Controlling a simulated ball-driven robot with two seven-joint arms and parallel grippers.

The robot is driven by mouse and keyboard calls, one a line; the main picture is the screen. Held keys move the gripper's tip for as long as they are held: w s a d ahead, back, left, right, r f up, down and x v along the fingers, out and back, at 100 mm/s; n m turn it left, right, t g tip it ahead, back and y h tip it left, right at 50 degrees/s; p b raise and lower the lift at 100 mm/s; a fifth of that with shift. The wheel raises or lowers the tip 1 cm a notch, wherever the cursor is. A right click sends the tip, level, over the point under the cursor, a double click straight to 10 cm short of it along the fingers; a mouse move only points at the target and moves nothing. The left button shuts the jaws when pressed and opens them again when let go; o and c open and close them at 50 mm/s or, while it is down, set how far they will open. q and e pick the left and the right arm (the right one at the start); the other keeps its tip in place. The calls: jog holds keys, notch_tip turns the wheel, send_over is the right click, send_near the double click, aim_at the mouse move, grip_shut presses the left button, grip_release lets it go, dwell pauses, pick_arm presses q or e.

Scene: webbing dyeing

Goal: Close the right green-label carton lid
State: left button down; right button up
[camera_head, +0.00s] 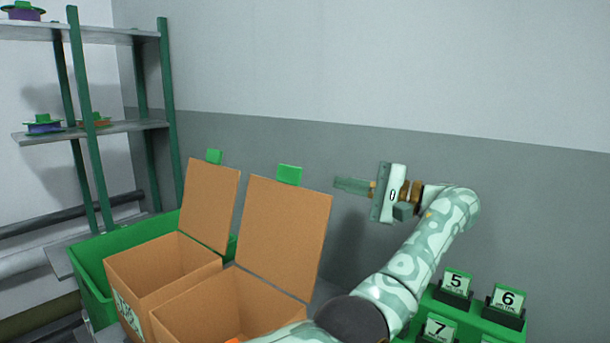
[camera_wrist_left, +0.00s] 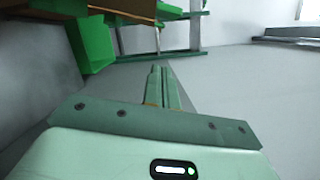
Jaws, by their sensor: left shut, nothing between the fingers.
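The right carton (camera_head: 175,318) is brown cardboard, with its lid (camera_head: 283,232) standing open and tilted slightly back. A green tab (camera_head: 289,174) sits on the lid's top edge. The left carton (camera_head: 150,280) beside it also has its lid (camera_head: 210,203) up, with a green tab (camera_head: 213,156). A green-marked label (camera_head: 128,315) shows on the front of the left carton. My left gripper (camera_head: 340,184) is shut and empty, to the right of the right lid's top edge, and looks apart from it. Its closed fingers show in the left wrist view (camera_wrist_left: 157,72). My right gripper is not in view.
A green bin (camera_head: 92,290) stands behind and left of the cartons. A shelf rack (camera_head: 92,125) with spools is at the far left. Green holders with numbered cards (camera_head: 456,283) sit at the lower right. A bare grey wall (camera_head: 420,80) is behind.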

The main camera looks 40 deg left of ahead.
pick_arm(q)
jog(key=s+a+r+p, duration=0.1)
jog(key=s+a, duration=0.4)
jog(key=s, duration=0.1)
jog(key=shift+a+r, duration=0.3)
jog(key=shift+a, duration=0.1)
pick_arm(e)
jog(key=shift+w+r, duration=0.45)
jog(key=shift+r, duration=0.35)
pick_arm(q)
jog(key=shift+a, duration=0.1)
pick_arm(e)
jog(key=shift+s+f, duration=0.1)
